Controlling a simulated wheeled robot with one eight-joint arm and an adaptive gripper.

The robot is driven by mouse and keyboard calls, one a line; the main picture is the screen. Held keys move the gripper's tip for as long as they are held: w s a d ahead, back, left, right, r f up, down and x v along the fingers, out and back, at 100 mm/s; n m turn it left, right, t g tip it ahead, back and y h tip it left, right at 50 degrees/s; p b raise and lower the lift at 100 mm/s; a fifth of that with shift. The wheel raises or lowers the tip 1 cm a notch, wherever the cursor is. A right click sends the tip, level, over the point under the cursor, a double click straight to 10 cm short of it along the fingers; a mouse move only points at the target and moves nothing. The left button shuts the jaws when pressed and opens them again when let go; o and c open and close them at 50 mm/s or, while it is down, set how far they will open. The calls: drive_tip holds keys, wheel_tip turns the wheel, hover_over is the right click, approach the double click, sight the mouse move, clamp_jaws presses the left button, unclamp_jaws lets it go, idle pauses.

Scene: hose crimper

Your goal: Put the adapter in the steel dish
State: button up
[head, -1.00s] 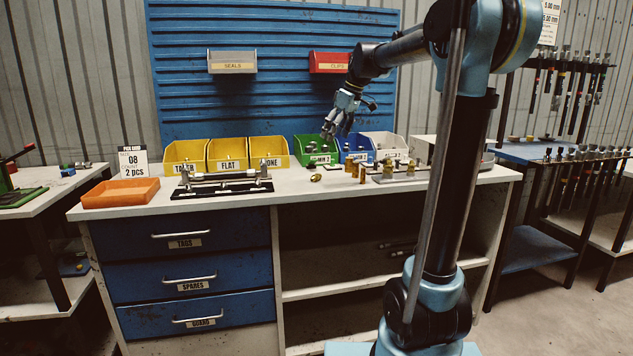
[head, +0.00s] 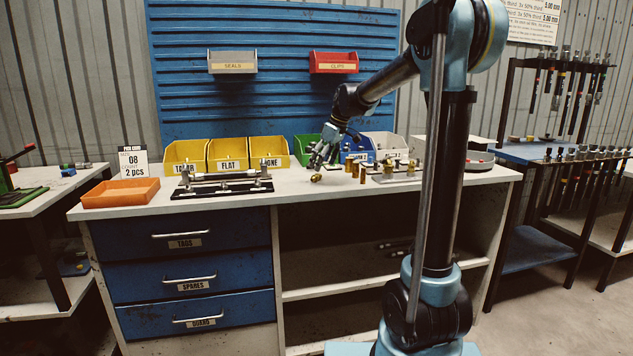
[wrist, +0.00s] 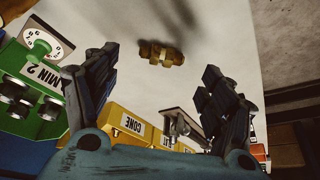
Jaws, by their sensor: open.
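A brass fitting, which looks like the adapter (head: 316,178), lies on its side on the bench top. In the wrist view the adapter (wrist: 162,54) lies just beyond the fingertips, in line with the gap between them. My gripper (head: 316,162) is open and empty, just above and behind the adapter, fingers pointing down. Its spread fingers (wrist: 158,68) also show in the wrist view. A round grey dish, likely the steel dish (head: 479,163), stands at the bench's right end, partly hidden behind my arm.
Several upright brass fittings (head: 356,168) and a metal block stand right of the adapter. Green (head: 303,147), blue and white bins stand behind; yellow bins (head: 228,155) are to the left. A black rack (head: 222,188) and orange tray (head: 121,193) sit left. Bench is clear in front of the adapter.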

sight(317, 175)
drive_tip(key=shift+x, duration=2.55)
drive_tip(key=shift+s, duration=0.1)
drive_tip(key=c, duration=1.3)
drive_tip(key=shift+o, duration=0.2)
